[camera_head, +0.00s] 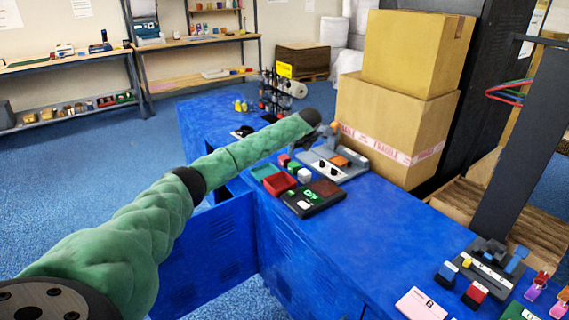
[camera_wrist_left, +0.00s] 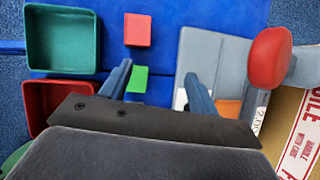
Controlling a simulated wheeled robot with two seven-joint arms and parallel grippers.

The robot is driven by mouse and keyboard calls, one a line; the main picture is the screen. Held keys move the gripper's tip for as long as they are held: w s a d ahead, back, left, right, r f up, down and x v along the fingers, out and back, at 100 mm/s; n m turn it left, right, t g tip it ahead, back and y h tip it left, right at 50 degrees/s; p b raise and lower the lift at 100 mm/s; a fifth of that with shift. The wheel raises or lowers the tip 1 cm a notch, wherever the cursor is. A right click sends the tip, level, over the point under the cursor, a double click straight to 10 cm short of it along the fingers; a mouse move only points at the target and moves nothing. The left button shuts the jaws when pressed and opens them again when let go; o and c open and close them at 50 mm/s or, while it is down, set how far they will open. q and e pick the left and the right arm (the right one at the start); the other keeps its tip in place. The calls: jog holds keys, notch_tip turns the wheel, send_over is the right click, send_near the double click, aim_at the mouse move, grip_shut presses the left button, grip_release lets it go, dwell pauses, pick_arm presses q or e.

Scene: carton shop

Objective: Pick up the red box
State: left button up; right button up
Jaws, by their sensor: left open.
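The red box (camera_wrist_left: 137,29), a small block, lies on the blue bench near the top of the left wrist view. In the head view the red box (camera_head: 284,160) sits left of my gripper, beside a small green block (camera_head: 293,166). My left gripper (camera_wrist_left: 157,72) is open and empty. Its fingers straddle the area around the green block (camera_wrist_left: 140,79), and the red box is beyond the fingertips, apart from them. In the head view my left gripper (camera_head: 325,131) is partly hidden by its own arm. My right gripper is not in view.
A green tray (camera_wrist_left: 28,38) and a red tray (camera_wrist_left: 30,108) lie left of the fingers. A grey fixture (camera_wrist_left: 200,55) with a red knob (camera_wrist_left: 268,58) stands to the right. Large cartons (camera_head: 390,125) stand behind. The bench's middle (camera_head: 370,230) is clear.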

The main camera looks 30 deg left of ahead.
aim_at(285, 157)
pick_arm(q)
jog(key=shift+n+g+y, duration=0.6)
jog(key=shift+g, duration=0.1)
jog(key=a, duration=0.1)
jog(key=s+a, duration=0.1)
jog(key=a, duration=0.1)
jog(key=shift+s+a+f, duration=0.15)
jog(key=shift+s+a, duration=0.1)
jog(key=shift+a, duration=0.15)
jog(key=shift+x, duration=1.15)
jog(key=p+x, duration=0.1)
jog(key=x, duration=0.2)
jog(key=shift+w+a+f, duration=0.15)
jog(key=shift+a+f, duration=0.05)
jog(key=shift+f, duration=0.1)
jog(key=shift+w+a+f, duration=0.15)
jog(key=shift+a+f, duration=0.05)
jog(key=shift+f, duration=0.25)
jog(key=c, duration=1.1)
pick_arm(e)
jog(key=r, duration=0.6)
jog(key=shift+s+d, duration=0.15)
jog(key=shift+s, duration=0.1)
